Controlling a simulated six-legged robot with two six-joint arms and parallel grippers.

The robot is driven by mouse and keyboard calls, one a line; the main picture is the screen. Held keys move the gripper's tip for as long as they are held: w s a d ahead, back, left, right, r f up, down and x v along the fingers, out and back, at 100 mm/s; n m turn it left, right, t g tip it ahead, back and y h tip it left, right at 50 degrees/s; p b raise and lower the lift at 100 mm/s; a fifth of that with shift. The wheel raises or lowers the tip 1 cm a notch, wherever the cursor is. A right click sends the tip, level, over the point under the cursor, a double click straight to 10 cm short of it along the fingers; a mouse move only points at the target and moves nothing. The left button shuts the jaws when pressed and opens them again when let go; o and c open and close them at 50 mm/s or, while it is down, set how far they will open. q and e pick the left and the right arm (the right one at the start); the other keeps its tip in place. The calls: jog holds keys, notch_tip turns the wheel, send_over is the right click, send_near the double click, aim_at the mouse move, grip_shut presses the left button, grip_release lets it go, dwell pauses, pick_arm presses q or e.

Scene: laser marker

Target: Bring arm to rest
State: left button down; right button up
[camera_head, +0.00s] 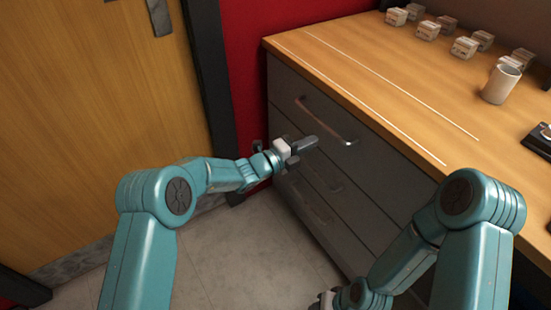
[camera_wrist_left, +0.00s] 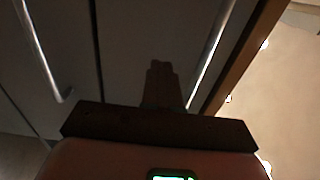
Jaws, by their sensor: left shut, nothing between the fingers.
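My left arm reaches in from the left in the head view, and its gripper (camera_head: 304,146) is shut and empty in front of the grey drawer unit (camera_head: 290,98). The fingertips are near the top drawer's handle (camera_head: 325,122); I cannot tell whether they touch it. In the left wrist view the shut fingers (camera_wrist_left: 160,72) show dark against the drawer fronts, beside a long metal handle (camera_wrist_left: 212,55). My right arm is folded at the lower right, and only a small part of its gripper (camera_head: 325,300) shows at the bottom edge.
The wooden counter (camera_head: 400,90) carries several small boxes (camera_head: 428,30), a white mug (camera_head: 501,83) and a dark device (camera_head: 540,140) at the right edge. A wooden door (camera_head: 90,120) stands on the left. The grey floor (camera_head: 245,250) between my arms is clear.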

pick_arm(q)
jog(key=p+v, duration=0.1)
jog(key=v, duration=0.8)
jog(key=shift+a, duration=0.15)
